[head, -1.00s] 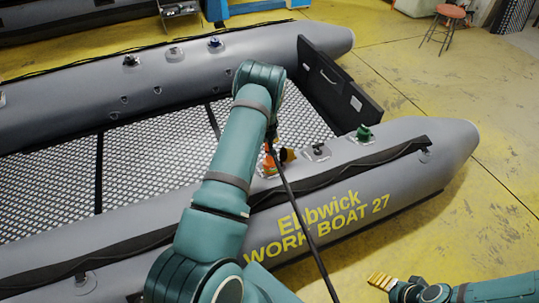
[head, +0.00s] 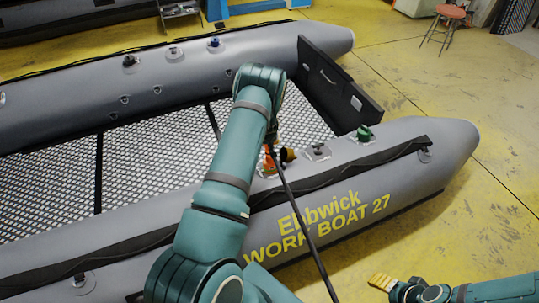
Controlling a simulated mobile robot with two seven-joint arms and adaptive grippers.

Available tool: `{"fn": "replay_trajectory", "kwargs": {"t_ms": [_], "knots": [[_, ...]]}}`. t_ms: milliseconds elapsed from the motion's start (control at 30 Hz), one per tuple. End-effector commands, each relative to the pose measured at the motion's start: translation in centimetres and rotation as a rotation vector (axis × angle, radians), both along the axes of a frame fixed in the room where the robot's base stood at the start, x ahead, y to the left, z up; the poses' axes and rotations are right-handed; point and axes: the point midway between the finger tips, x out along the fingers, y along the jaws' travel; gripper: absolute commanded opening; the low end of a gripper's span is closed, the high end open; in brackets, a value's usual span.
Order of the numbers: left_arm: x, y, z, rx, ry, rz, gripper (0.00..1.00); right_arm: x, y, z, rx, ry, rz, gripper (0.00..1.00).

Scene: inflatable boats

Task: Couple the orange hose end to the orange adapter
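An orange fitting (head: 268,164) shows on top of the near grey tube, at the edge of my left arm. The orange hose end and the orange adapter are too small and too covered to tell apart here. A black hose (head: 301,218) runs from beside my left wrist down to the bottom edge. My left gripper is mostly hidden behind my own arm; a dark and ochre piece (head: 287,155) shows next to the orange fitting. My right gripper (head: 381,281) is low at the right, over the yellow floor, with nothing visible in it.
The near tube (head: 440,152) also carries a green fitting (head: 364,133) and a grey valve plate (head: 317,151) to the right of the orange one. A black transom (head: 335,82) stands behind them. A red stool (head: 451,12) is far off on open floor.

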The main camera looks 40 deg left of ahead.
Motion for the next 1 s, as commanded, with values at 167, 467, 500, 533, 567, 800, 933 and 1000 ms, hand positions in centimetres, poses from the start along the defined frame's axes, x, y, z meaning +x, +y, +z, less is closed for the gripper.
{"fn": "replay_trajectory", "kwargs": {"t_ms": [167, 467, 500, 533, 567, 800, 933, 1000], "knots": [[-0.02, -0.04, -0.31, 0.000, 0.000, 0.000, 0.00, -0.01, 0.00, -0.13, 0.000, 0.000, 0.000, 0.66], [-0.06, -0.13, -0.75, 0.000, 0.000, 0.000, 0.00, 0.00, 0.00, -0.31, 0.000, 0.000, 0.000, 0.66], [-0.06, -0.14, -0.80, 0.000, 0.000, 0.000, 0.00, 0.00, 0.00, -0.33, 0.000, 0.000, 0.000, 0.66], [-0.07, -0.15, -0.85, 0.000, 0.000, 0.000, 0.00, 0.01, 0.00, -0.35, 0.000, 0.000, 0.000, 0.66], [-0.06, -0.14, -0.83, 0.000, 0.000, 0.000, 0.00, 0.00, 0.00, -0.33, 0.000, 0.000, 0.000, 0.66], [-0.07, -0.13, -0.80, 0.000, 0.000, 0.000, 0.37, 0.00, 0.00, -0.31, 0.000, 0.000, 0.000, 0.66], [-0.08, -0.13, -0.80, 0.000, 0.000, 0.000, 0.62, 0.00, 0.00, -0.31, 0.000, 0.000, 0.000, 0.66], [-0.08, -0.13, -0.80, 0.000, 0.000, 0.000, 0.62, 0.00, 0.00, -0.31, 0.000, 0.000, 0.000, 0.66]]}}
